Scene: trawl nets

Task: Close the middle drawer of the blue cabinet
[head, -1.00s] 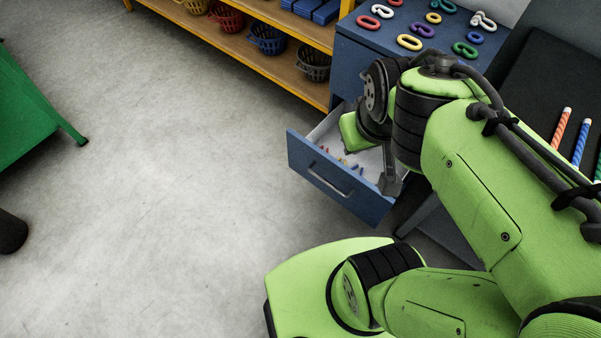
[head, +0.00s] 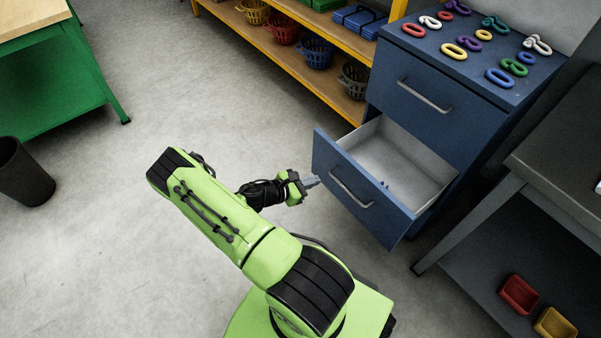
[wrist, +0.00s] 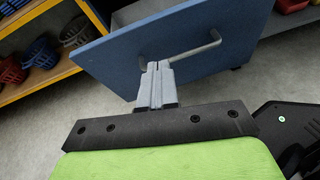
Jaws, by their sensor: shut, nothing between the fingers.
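The blue cabinet (head: 437,116) stands at the right in the head view. Its middle drawer (head: 362,196) is pulled well out, and its pale inside shows a few tiny dark bits. My gripper (head: 314,182) is shut and empty, in front of the drawer's front panel near its left part. In the wrist view the closed fingertips (wrist: 158,66) overlap the blue drawer front (wrist: 110,58) beside the left end of its bar handle (wrist: 195,50). I cannot tell whether they touch it.
Carabiners and links (head: 455,50) lie on the cabinet top. A yellow shelf (head: 345,104) with baskets stands behind left. A dark table (head: 560,165) is at the right. A green bench (head: 60,85) and dark bin (head: 24,172) are left. The floor between is clear.

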